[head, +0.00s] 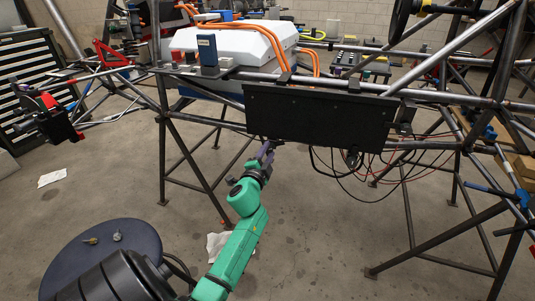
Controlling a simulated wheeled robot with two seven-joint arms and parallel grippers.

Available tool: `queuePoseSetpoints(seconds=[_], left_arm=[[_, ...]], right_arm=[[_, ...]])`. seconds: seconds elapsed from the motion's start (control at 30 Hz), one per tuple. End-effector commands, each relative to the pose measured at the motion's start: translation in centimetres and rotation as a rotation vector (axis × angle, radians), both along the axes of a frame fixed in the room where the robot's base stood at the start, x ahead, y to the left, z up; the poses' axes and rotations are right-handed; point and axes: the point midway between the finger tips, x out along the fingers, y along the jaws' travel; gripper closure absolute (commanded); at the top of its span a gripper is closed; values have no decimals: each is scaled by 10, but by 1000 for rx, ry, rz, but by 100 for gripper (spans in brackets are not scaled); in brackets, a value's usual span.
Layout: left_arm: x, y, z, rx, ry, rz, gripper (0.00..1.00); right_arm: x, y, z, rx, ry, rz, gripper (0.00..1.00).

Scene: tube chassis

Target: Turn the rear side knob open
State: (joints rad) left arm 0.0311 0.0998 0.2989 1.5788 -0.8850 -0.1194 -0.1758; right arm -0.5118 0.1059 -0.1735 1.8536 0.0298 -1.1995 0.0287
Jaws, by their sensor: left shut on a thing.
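My right gripper is not in view.
Loose black and red cables (375,172) hang below the panel to the right of my gripper. A white box (235,42) with orange hoses sits behind the panel. Chassis legs stand on both sides. A round blue stool (75,250) stands at lower left. Open floor lies below the gripper.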

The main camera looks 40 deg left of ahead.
Motion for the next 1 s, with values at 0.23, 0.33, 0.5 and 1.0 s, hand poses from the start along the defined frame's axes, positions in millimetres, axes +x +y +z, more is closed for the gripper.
queuePoseSetpoints(seconds=[0.23,0.33,0.5,1.0], left_arm=[[0,1,0,197,80,1,100],[0,0,0,260,106,0,100],[0,0,0,342,140,1,100],[0,1,0,413,170,2,100]], right_arm=[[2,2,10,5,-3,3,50],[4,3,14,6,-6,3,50],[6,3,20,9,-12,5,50],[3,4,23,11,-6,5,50]])
